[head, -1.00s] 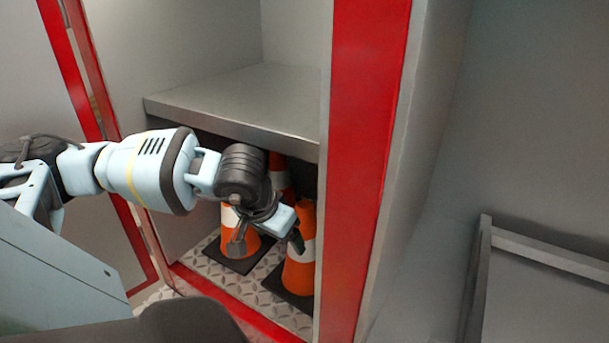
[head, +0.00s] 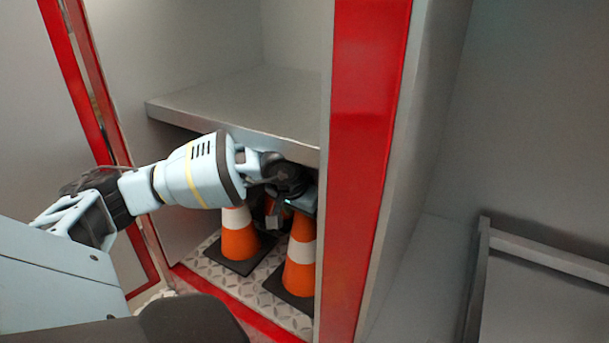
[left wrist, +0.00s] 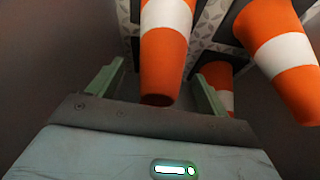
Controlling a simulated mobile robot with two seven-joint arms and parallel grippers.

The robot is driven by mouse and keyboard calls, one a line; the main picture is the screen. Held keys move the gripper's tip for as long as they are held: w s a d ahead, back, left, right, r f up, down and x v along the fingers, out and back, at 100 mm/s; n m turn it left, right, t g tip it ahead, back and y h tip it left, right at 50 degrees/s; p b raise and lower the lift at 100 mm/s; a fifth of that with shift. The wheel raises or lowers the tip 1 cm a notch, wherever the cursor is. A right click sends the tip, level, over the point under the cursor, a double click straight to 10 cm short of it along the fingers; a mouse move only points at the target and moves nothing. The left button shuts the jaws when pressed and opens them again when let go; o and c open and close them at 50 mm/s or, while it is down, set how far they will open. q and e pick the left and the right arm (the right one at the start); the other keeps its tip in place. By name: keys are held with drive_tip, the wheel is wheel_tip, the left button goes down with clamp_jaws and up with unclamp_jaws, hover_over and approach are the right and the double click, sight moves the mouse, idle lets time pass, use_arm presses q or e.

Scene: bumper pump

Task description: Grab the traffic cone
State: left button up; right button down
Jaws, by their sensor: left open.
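Several orange and white traffic cones stand upright on black bases in the lower compartment. In the head view one cone (head: 240,240) is at the left and one cone (head: 300,262) at the right. Another cone (head: 270,208) behind is mostly hidden by my gripper. My left gripper (head: 283,212) is over the cones, under the shelf. In the left wrist view my left gripper (left wrist: 158,72) is open, with a cone's top (left wrist: 165,55) between its fingers and apart from them. Another cone (left wrist: 282,55) is at the right, and a third (left wrist: 216,82) is partly behind the right finger.
A metal shelf (head: 240,110) lies close above my left gripper. A red post (head: 365,150) bounds the compartment on the right, and a red sill (head: 225,305) runs along the front. The floor is diamond plate. A grey panel frame (head: 540,255) stands at the far right.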

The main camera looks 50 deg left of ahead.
use_arm(q)
drive_tip(key=shift+x, duration=1.5)
drive_tip(key=shift+r, duration=0.1)
clamp_jaws()
